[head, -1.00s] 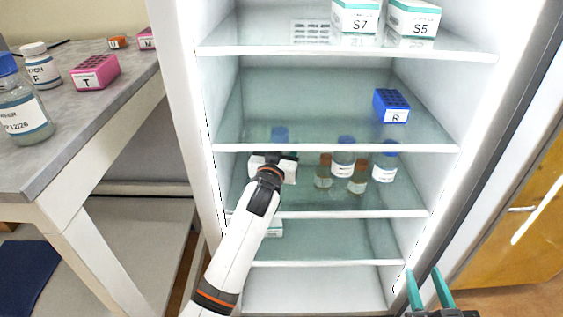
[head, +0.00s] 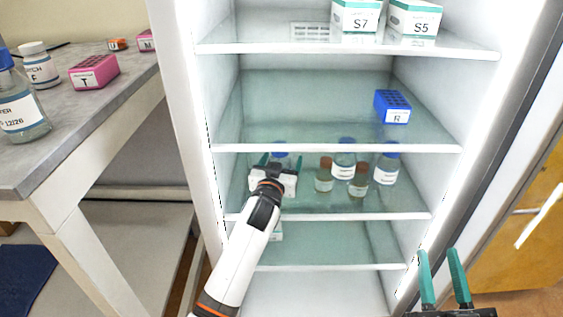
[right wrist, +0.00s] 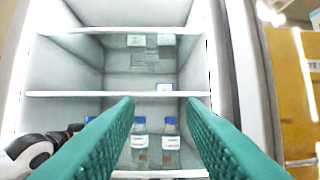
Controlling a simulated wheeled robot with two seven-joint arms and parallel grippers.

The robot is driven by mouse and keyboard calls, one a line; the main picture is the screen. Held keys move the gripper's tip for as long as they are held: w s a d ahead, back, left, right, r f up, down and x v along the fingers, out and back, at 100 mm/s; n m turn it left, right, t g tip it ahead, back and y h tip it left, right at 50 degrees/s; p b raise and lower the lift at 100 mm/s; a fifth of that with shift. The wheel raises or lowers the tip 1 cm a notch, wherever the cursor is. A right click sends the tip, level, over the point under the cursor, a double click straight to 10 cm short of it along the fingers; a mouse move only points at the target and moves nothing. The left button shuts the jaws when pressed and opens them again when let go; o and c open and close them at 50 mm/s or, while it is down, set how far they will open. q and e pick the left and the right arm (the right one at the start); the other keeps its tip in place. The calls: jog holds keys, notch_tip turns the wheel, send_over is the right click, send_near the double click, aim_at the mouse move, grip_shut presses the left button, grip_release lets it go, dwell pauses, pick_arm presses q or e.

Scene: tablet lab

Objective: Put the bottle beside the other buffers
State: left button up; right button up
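A blue-capped bottle (head: 281,148) is on the third fridge shelf, left of the other bottles; my left gripper hides most of it. My left gripper (head: 280,160) reaches into this shelf, its teal fingers spread apart on either side of the bottle. Two blue-capped buffer bottles, one (head: 344,165) nearer the middle and one (head: 386,169) on the right, stand on the same shelf and also show in the right wrist view (right wrist: 140,140). My right gripper (head: 443,268) is open and empty outside the fridge at lower right.
Brown-capped small bottles (head: 324,175) stand among the buffers. A blue rack R (head: 393,107) is on the shelf above; boxes S7 (head: 355,18) and S5 (head: 414,20) are higher. A bench at left holds a large bottle (head: 20,112) and a pink rack T (head: 94,73).

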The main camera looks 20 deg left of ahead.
pick_arm(q)
jog(key=shift+r, duration=0.15)
jog(key=s+p, duration=0.1)
jog(key=s, duration=0.2)
jog(key=s+p, duration=0.1)
jog(key=s, duration=0.3)
jog(key=s+p, duration=0.1)
jog(key=s, duration=0.2)
jog(key=shift+s+d, duration=0.25)
jog(key=shift+s, duration=0.5)
jog(key=s+d+f+m+g+h, duration=0.1)
jog(key=s+g+h, duration=0.1)
jog(key=s, duration=0.7)
jog(key=s+d+f+m+g+h, duration=0.1)
jog(key=s+f+m+g+h, duration=0.1)
jog(key=s, duration=0.7)
jog(key=shift+d, duration=0.25)
pick_arm(e)
notch_tip(320, 180, down, 11)
jog(key=d+g+h, duration=0.1)
jog(key=g+h, duration=0.1)
jog(key=g, duration=0.6)
jog(key=shift+s+d+h, duration=0.25)
jog(key=shift+d+h, duration=0.15)
jog(key=shift+r, duration=0.15)
